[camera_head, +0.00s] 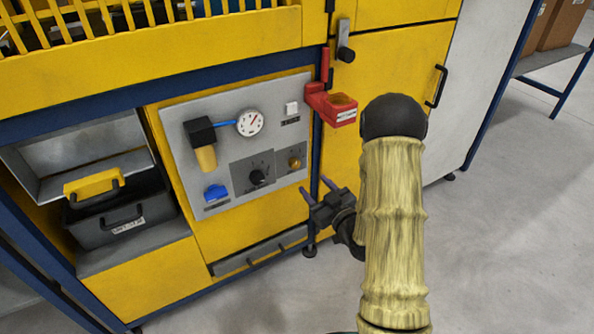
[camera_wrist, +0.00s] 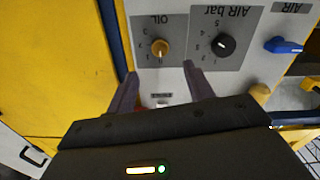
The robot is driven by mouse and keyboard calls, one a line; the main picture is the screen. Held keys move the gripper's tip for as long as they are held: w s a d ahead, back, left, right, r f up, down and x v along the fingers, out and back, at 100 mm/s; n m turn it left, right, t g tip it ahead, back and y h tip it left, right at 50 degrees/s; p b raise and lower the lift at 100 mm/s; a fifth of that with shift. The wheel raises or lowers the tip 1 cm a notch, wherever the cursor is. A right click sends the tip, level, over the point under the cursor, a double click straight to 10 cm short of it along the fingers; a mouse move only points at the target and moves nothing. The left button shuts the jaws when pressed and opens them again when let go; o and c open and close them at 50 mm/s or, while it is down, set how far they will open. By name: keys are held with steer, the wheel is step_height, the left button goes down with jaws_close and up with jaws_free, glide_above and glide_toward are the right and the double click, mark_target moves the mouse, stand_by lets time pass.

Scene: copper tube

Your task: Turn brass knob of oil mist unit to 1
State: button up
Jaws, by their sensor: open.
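The brass knob (camera_head: 294,163) sits on a dark grey plate at the right of the grey control panel (camera_head: 178,128). In the wrist view the brass knob (camera_wrist: 161,48) is on the plate marked OIL, seen upside down, with a number scale around it. Its exact setting is too small to tell. My gripper (camera_head: 317,190) is open and empty, below and right of the knob in the head view. In the wrist view its two fingers (camera_wrist: 159,80) point toward the panel, apart from the knob, which shows beyond and between them.
A black AIR bar knob (camera_head: 257,177) is beside the brass knob. A blue knob (camera_head: 216,193), a pressure gauge (camera_head: 250,123) and a filter with an amber bowl (camera_head: 206,158) are on the panel. A red holder (camera_head: 331,104) juts out at the panel's upper right.

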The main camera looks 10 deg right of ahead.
mark_target(296, 166)
steer(key=b+x, duration=0.1)
steer(key=x, duration=0.9)
steer(key=shift+w+b, duration=0.15)
steer(key=shift+b, duration=0.25)
steer(key=c, duration=1)
